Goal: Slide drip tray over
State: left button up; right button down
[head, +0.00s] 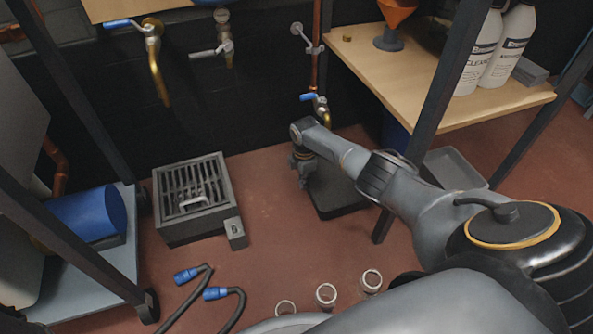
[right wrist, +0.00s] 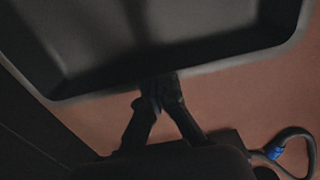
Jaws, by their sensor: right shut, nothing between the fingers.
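The dark drip tray (head: 345,200) lies on the red floor below the brass tap with a blue handle (head: 318,106). In the right wrist view its rim and hollow inside fill the top (right wrist: 170,62). My right gripper (head: 304,178) points down at the tray's left side, its fingers partly hidden by the wrist. In the right wrist view my right gripper (right wrist: 160,88) is shut and empty, with its fingertips at the tray's near edge. I cannot tell whether they touch it. My left gripper is not in view.
A grated floor drain box (head: 195,215) stands left of the tray, with clear floor between. A shelf leg (head: 410,165) rises right of the tray, and a grey bin (head: 455,172) sits beyond it. Hoses with blue connectors (head: 214,293) and several round fittings (head: 326,294) lie in front.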

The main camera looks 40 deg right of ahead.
jog(key=shift+r, duration=0.1)
notch_tip(320, 180, up, 12)
dwell(0.6)
